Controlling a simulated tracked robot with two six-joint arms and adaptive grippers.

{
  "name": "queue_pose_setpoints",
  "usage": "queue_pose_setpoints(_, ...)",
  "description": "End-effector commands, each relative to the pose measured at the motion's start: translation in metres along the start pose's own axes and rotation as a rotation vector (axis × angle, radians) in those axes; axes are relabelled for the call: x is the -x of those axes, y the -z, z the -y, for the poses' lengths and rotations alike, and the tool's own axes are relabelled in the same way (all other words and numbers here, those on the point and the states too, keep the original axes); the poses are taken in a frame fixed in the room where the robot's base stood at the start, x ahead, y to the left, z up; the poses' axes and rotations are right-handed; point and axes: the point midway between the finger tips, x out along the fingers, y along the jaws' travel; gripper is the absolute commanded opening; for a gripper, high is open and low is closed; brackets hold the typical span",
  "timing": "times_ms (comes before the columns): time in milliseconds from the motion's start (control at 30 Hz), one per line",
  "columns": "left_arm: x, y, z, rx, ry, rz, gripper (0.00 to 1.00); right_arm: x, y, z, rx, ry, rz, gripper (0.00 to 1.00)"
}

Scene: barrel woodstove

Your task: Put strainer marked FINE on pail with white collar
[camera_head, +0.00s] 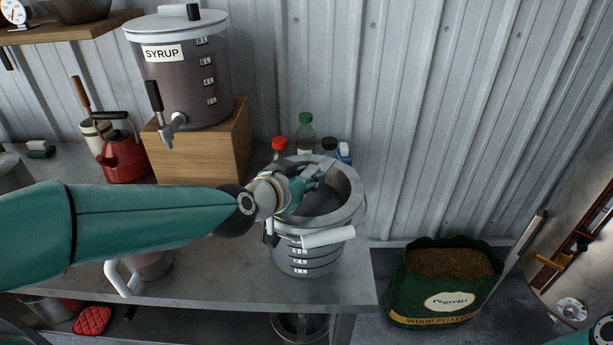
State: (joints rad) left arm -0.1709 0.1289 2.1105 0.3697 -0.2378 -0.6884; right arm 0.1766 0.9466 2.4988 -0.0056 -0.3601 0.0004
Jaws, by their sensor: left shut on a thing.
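A grey metal pail (300,262) with number marks stands near the right end of the bench. A white handle or spout (328,237) shows on its front. A wide grey ring with a hollow bowl, which looks like a strainer (352,190), is at its top; no FINE mark is readable. My left gripper (308,180) reaches into the ring and is shut on it; the exact grip is partly hidden. I cannot tell whether the ring rests on the pail, and no white collar is clear. My right gripper is out of view.
A second vessel (150,264) with a white handle is partly hidden behind my left arm. A syrup tank (190,85) stands on a wooden block (205,150). Several bottles (305,132) stand behind the pail. A pellet bag (440,285) is on the floor right of the bench (230,282).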

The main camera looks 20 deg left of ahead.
Motion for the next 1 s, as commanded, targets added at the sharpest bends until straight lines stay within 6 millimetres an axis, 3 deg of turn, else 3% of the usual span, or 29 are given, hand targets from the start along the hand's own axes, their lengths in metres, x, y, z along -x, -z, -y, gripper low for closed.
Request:
queue_pose_setpoints(300,0.0002,0.0013,0.0002,0.000,0.001,-0.003,0.00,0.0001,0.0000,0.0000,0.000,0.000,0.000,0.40)
queue_pose_setpoints(333,0.0002,0.0013,0.0002,0.000,0.001,-0.003,0.28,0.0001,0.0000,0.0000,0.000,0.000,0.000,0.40)
queue_pose_setpoints(500,0.0003,0.0012,0.0002,0.000,0.001,-0.003,0.56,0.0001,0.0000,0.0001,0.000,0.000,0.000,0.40)
queue_pose_setpoints(700,0.0002,0.0010,0.0002,0.000,0.001,-0.002,0.56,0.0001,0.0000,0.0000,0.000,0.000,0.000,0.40)
queue_pose_setpoints(833,0.0000,0.0000,0.0000,0.000,0.000,0.000,0.73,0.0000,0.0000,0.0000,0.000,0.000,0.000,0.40)
queue_pose_setpoints(1000,0.0001,0.0001,0.0000,0.000,0.000,0.000,0.73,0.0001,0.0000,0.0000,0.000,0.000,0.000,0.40)
